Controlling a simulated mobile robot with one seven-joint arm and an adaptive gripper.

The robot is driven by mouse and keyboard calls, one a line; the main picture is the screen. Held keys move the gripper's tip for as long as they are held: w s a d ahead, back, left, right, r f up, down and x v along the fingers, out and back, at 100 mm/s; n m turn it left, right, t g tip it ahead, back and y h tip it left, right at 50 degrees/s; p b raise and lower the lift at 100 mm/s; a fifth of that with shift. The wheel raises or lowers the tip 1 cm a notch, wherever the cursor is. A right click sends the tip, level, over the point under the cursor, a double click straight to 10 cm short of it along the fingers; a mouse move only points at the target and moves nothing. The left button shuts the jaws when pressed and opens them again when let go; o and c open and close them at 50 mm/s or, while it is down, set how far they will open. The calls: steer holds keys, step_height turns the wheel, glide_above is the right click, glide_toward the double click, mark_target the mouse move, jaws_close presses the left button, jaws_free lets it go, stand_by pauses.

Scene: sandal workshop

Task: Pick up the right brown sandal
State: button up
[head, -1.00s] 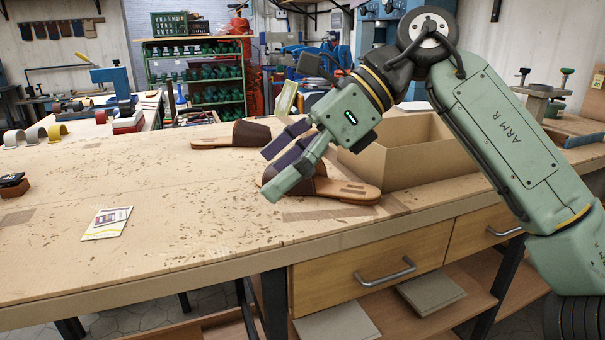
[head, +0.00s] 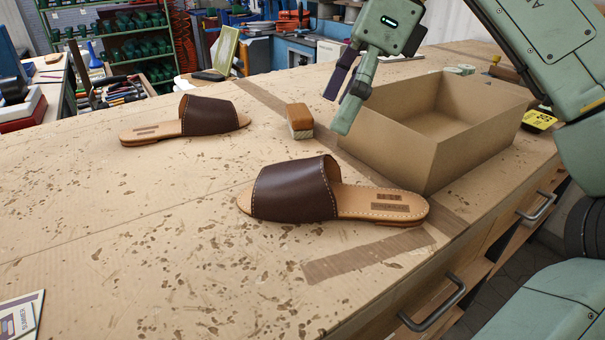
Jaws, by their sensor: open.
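Two brown slide sandals with tan soles lie flat, soles down, on the workbench (head: 90,225). The right brown sandal (head: 292,192) is the nearer one, with its toe to the left and its heel toward the box. The other brown sandal (head: 208,115) lies farther back on the left, its toe to the right. My gripper (head: 338,112) is open and empty. It hangs above the bench behind the nearer sandal, beside the box's left wall, and touches neither sandal.
An open cardboard box (head: 390,138) stands right of the nearer sandal, close to its heel. A small brush-like block (head: 299,121) sits between the sandals and my gripper. A printed card (head: 20,316) lies front left.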

mark_target(310, 159)
steer(key=b+x, duration=0.1)
steer(key=x, duration=0.4)
steer(key=shift+a+x, duration=0.2)
steer(key=shift+x, duration=2.65)
steer(key=shift+s+r, duration=0.1)
steer(key=shift+s, duration=0.1)
steer(key=shift+c, duration=0.6)
steer(key=c, duration=1.5)
steer(key=shift+o, duration=0.2)
steer(key=shift+r, duration=0.15)
